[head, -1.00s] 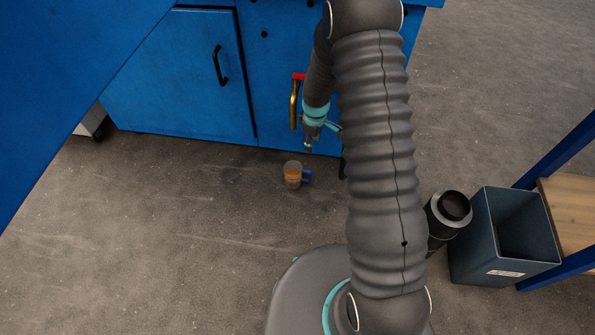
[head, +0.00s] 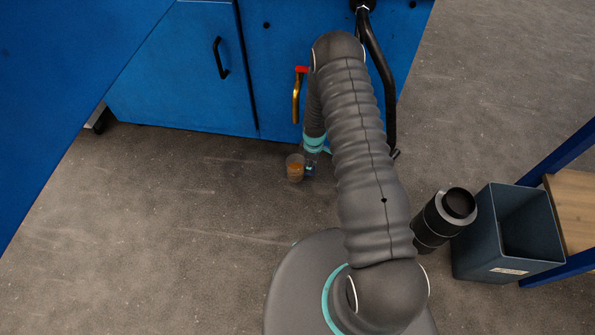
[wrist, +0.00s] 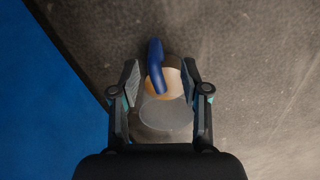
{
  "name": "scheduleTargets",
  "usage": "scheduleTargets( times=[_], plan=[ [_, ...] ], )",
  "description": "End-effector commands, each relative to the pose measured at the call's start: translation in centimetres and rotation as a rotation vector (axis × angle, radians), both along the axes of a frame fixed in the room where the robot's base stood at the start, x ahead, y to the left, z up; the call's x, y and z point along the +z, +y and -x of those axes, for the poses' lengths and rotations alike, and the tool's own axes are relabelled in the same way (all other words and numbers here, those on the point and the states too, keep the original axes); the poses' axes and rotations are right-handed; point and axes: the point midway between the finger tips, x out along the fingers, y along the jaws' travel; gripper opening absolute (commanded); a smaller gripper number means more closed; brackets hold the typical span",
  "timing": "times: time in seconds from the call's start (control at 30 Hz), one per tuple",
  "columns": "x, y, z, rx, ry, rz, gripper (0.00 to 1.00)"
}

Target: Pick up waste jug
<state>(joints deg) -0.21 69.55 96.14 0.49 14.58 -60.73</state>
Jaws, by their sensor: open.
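The waste jug (head: 295,169) is a small clear jug with orange-brown contents and a blue handle. It stands on the floor in front of the blue cabinet in the head view. In the wrist view the jug (wrist: 165,120) lies between the two fingers, with its blue handle (wrist: 156,62) toward the top. My gripper (wrist: 160,85) is open, with one finger on each side of the handle and jug. I cannot tell whether the fingers touch it. In the head view my gripper (head: 311,165) is at the jug's right side, partly hidden by my arm.
The blue cabinet (head: 180,75) stands close behind the jug. A brass tap with a red handle (head: 297,95) sticks out above it. A dark bin (head: 500,240) and a black cylinder (head: 440,222) stand at the right. The floor to the left is clear.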

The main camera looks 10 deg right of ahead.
Motion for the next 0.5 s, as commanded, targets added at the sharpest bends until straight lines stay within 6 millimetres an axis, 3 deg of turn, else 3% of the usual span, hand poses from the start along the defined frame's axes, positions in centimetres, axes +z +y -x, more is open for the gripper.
scheduleTargets(
  times=[0.33, 0.5],
  plan=[
    [-2.6, 0.0, -0.1, 0.003, 0.0, 0.0, 0.46],
    [-4.9, -0.6, -0.1, 0.005, 0.001, 0.0, 0.46]
  ],
)
